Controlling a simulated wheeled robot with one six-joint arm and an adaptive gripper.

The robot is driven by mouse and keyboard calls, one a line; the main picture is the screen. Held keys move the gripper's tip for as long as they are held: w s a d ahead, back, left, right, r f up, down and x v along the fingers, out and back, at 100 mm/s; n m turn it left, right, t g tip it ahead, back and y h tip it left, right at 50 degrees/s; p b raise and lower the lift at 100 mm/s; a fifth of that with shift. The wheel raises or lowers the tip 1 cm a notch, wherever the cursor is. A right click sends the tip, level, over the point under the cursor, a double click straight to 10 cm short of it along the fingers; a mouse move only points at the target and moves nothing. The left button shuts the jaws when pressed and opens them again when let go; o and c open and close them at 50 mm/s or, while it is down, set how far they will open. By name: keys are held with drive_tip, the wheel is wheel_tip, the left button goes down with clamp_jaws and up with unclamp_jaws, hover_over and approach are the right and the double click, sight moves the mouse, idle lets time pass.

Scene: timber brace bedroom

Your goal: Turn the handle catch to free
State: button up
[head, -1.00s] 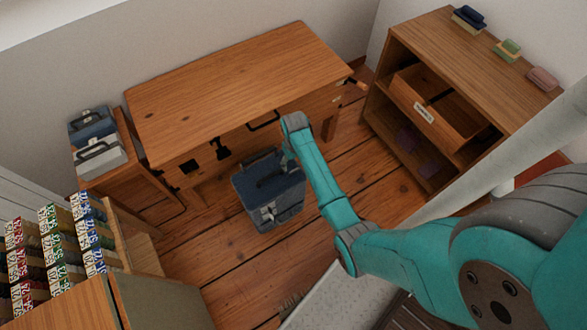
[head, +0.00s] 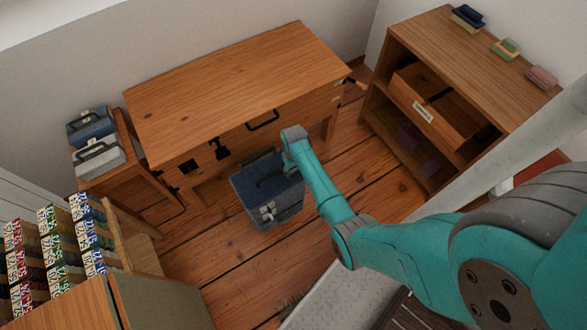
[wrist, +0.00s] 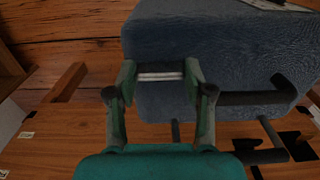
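A blue-grey case (head: 265,195) stands on the floor in front of the table, with a dark handle on its top. Its blue lid (wrist: 240,50) fills the upper wrist view, and the dark handle (wrist: 250,98) runs right of my gripper. A pale metal bar (wrist: 160,76), perhaps the catch, lies across the gap between my fingers. My gripper (head: 289,158) is over the right part of the case lid. In the wrist view my gripper (wrist: 161,72) has its fingers apart. Whether they touch the bar is unclear. A pale fitting (head: 268,213) shows on the case's front.
A wooden table (head: 225,85) with a dark drawer handle (head: 263,121) stands close behind the case. A shelf unit (head: 455,55) is at right. A small stand with two cases (head: 92,124) is at left. Floor in front of the case is clear.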

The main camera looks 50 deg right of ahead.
drive_tip(key=c, duration=0.4)
drive_tip(key=shift+o, duration=0.2)
drive_tip(key=n, duration=0.3)
drive_tip(key=shift+n, duration=0.3)
drive_tip(key=n, duration=0.4)
drive_tip(key=shift+n, duration=0.3)
drive_tip(key=n, duration=0.8)
drive_tip(key=shift+n, duration=0.6)
